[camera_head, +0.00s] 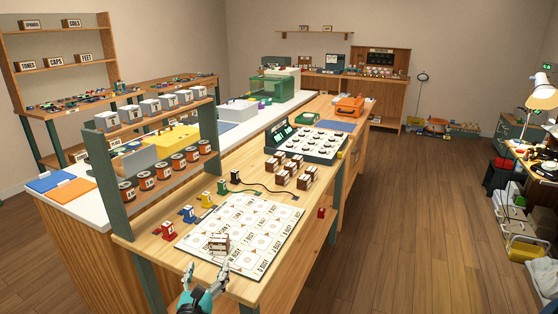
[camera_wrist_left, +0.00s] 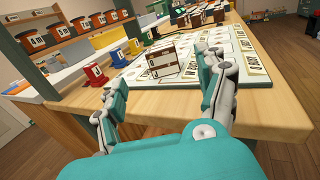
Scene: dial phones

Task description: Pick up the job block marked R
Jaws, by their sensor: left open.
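A brown and white job block (camera_head: 219,243) stands on the near left corner of the white lettered board (camera_head: 280,215). It also shows in the left wrist view (camera_wrist_left: 177,58), with small labels on its faces; I cannot read them surely as R. In the left wrist view, the block appears beyond the gap between the fingers (camera_wrist_left: 165,82), touching neither. Several similar blocks (camera_head: 291,171) stand in a group farther back. My right gripper is out of view.
Red (camera_head: 168,230), blue (camera_head: 189,213), yellow and green small pieces stand left of the board. A shelf with orange spools (camera_head: 161,173) rises at the left. A dark console with dials (camera_head: 318,144) stands behind the block group. The table's near edge (camera_wrist_left: 160,105) lies below the fingers.

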